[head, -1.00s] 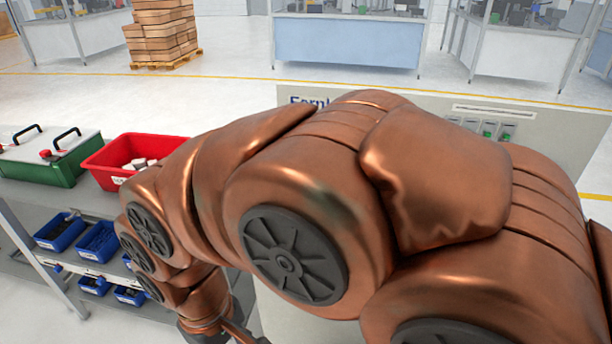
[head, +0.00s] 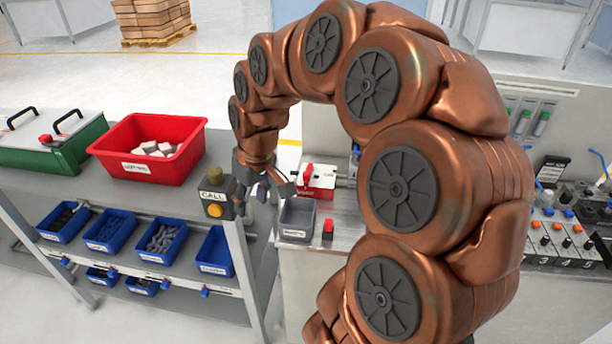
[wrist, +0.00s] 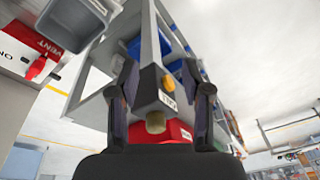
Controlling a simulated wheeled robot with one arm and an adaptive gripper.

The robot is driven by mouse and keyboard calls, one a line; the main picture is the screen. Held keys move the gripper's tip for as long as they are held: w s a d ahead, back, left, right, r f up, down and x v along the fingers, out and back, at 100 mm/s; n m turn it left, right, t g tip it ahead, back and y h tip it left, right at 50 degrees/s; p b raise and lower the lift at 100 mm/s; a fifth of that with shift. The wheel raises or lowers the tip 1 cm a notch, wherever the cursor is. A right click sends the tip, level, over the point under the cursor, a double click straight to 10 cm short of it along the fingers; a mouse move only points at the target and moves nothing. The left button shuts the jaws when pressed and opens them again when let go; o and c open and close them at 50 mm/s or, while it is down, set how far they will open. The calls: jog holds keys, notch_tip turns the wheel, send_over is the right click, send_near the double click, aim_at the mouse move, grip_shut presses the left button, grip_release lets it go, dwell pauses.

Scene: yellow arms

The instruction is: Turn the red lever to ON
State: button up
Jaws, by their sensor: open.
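The red lever (head: 308,172) stands on a small red and white box (head: 318,188) on the metal worktop, just right of my gripper in the head view. In the wrist view the lever (wrist: 36,68) shows at the far left, beside the words VENT and ON. Which position it points to is hard to tell. My gripper (head: 268,186) hangs downward between the CALL box and the lever box, apart from the lever. In the wrist view its two fingers (wrist: 163,88) are spread with nothing held between them.
A CALL box (head: 214,196) with a yellow button stands left of my gripper. A red crate (head: 130,178) and green case (head: 80,150) stand further left. A switch panel (head: 570,232) is at right.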

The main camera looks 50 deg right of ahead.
jog(key=w+d+f+m+t+b, duration=0.15)
jog(key=w+d, duration=0.35)
jog(key=d, duration=0.9)
jog(key=m+h, duration=0.1)
jog(key=h, duration=0.1)
send_near(307, 174)
jog(key=f, duration=0.1)
jog(key=shift+t, duration=0.55)
jog(key=shift+p+x, duration=1.2)
jog(key=shift+x, duration=2.85)
jog(key=shift+s+d+f, duration=0.1)
jog(key=shift+s, duration=0.1)
grip_shut()
